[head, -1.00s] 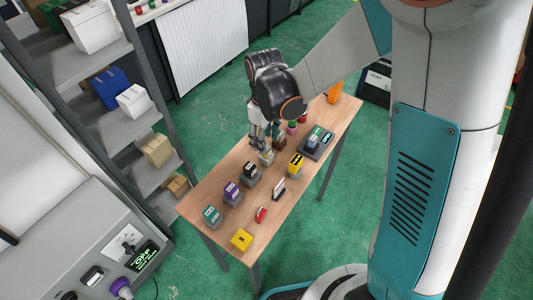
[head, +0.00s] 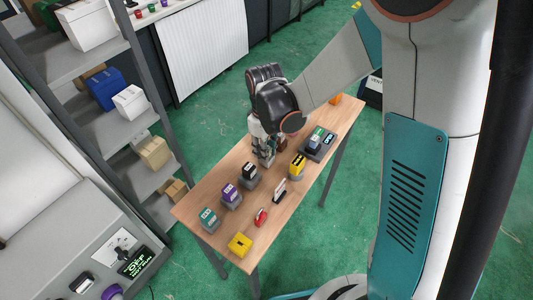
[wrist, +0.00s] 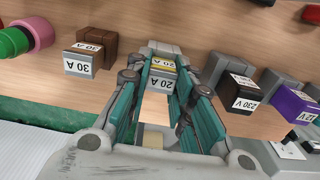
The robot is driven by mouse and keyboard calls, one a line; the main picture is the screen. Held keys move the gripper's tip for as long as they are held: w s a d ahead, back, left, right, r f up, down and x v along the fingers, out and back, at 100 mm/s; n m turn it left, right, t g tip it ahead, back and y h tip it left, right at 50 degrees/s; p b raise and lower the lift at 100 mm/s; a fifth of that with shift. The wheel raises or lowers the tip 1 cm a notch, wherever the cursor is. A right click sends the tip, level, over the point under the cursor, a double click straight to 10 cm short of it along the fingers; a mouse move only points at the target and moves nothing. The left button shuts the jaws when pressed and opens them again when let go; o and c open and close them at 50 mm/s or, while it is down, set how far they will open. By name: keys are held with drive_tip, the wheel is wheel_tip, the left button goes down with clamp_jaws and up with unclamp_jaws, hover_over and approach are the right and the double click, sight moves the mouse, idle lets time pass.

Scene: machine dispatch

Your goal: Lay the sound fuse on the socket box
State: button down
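My gripper (head: 264,160) points down at the table, behind the row of small blocks. In the wrist view, its fingertips (wrist: 161,76) are on both sides of a grey fuse marked 20 A (wrist: 162,84) with a yellow stripe. The finger pads are close to the fuse; I cannot tell whether they touch it. A brown fuse marked 30 A (wrist: 80,62) stands to its left, apart. I cannot tell which fuse is sound. A dark box with a teal-topped block on it (head: 326,154) stands at the table's right; I cannot tell if it is the socket box.
Black (head: 249,170), purple (head: 231,193) and teal (head: 209,215) topped blocks stand along the left edge. A yellow and black block (head: 297,165), a white-faced stand (head: 280,189), a red piece (head: 261,217) and a yellow block (head: 240,243) stand nearer. The table's front right is clear.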

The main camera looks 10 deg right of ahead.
drive_tip(key=shift+r, duration=0.2)
drive_tip(key=shift+r+p, duration=1.5)
drive_tip(key=shift+r, duration=0.6)
drive_tip(key=shift+r, duration=0.1)
drive_tip(key=shift+r+p, duration=1.3)
drive_tip(key=shift+r, duration=0.6)
